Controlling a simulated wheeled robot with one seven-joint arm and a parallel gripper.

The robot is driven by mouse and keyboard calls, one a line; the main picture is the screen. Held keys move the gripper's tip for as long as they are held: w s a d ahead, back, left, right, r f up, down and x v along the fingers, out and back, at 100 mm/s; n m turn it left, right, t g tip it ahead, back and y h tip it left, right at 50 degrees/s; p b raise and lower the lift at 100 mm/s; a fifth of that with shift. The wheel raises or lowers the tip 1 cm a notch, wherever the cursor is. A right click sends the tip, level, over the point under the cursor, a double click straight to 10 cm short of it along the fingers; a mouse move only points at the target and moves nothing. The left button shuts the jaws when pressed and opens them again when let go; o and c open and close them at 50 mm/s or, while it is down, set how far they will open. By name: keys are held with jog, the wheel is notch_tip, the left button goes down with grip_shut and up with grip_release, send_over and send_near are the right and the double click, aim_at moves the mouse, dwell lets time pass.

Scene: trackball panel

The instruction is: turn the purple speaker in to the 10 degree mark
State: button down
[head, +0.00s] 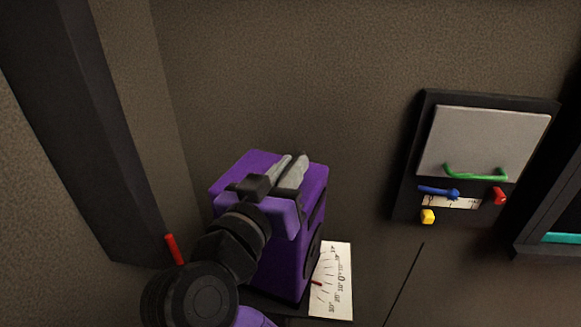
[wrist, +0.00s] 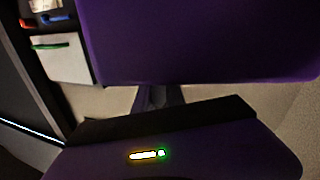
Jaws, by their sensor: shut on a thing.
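The purple speaker (head: 275,255) is an upright box on a dark base, with dark round drivers on its right-hand face. My gripper (head: 290,170) reaches over its top from the near side, and its grey fingers are shut on the speaker's upper part. In the wrist view the speaker (wrist: 205,40) fills the top of the picture, and the fingers meet it at the middle. A white scale card (head: 334,285) with printed angle marks lies at the speaker's foot. A small red pointer (head: 317,283) lies over its lower half; the numbers are too small to read surely.
A dark panel on the right wall holds a grey flap (head: 485,140) with a green handle (head: 475,173), a blue lever (head: 438,192), a red knob (head: 499,196) and a yellow knob (head: 428,216). A dark post (head: 80,130) stands at left. Wall between speaker and panel is bare.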

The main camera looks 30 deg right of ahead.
jog(key=shift+d+f+n+t+y, duration=0.15)
jog(key=shift+n+t+y, duration=0.15)
jog(key=shift+t+y, duration=0.15)
jog(key=shift+t+b, duration=0.35)
jog(key=c, duration=1.5)
grip_release()
jog(key=shift+o, duration=0.2)
jog(key=shift+r, duration=0.2)
jog(key=b+v, duration=0.1)
jog(key=v, duration=0.6)
jog(key=shift+s+a, duration=0.25)
jog(key=shift+s, duration=0.05)
